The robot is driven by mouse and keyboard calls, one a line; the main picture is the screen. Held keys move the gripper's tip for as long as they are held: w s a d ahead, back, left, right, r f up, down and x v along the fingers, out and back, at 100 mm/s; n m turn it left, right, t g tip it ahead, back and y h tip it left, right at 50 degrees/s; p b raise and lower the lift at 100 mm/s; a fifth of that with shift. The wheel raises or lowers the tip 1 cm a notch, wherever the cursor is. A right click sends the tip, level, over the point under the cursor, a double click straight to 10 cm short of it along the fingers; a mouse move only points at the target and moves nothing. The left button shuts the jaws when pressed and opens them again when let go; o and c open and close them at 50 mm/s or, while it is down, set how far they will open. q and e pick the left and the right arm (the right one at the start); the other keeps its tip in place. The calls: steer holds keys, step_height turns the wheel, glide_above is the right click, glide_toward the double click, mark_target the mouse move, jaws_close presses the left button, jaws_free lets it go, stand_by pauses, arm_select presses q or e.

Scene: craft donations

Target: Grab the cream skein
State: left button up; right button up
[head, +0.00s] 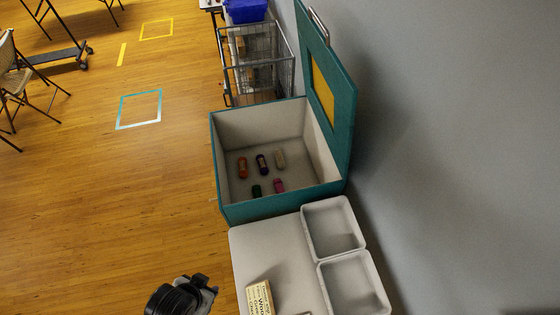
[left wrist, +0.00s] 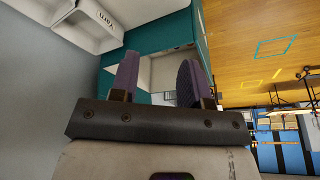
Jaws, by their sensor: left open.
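The cream skein (head: 280,159) lies on the floor of an open teal box (head: 283,205) in the head view, at the right of the back row. An orange-red skein (head: 242,168) and a dark blue skein (head: 262,164) lie to its left. A green skein (head: 256,191) and a pink skein (head: 279,185) lie in front. My left gripper (head: 207,287) is low in the head view, outside the box, nearer than it and to its left. In the left wrist view its two purple fingers (left wrist: 155,75) stand apart with nothing held. My right gripper is not in view.
The box lid (head: 343,115) stands open on the wall side. A pale table (head: 262,246) holds two white trays (head: 333,228) (head: 353,285) and a lettered card (head: 260,298). A wire cart (head: 262,75) stands behind the box. The wooden floor at left is mostly clear.

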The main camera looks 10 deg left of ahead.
arm_select(q)
steer(key=o, duration=0.8)
steer(key=shift+a, duration=0.15)
steer(key=shift+o, duration=0.2)
steer(key=shift+w+d, duration=0.1)
steer(key=shift+d, duration=0.1)
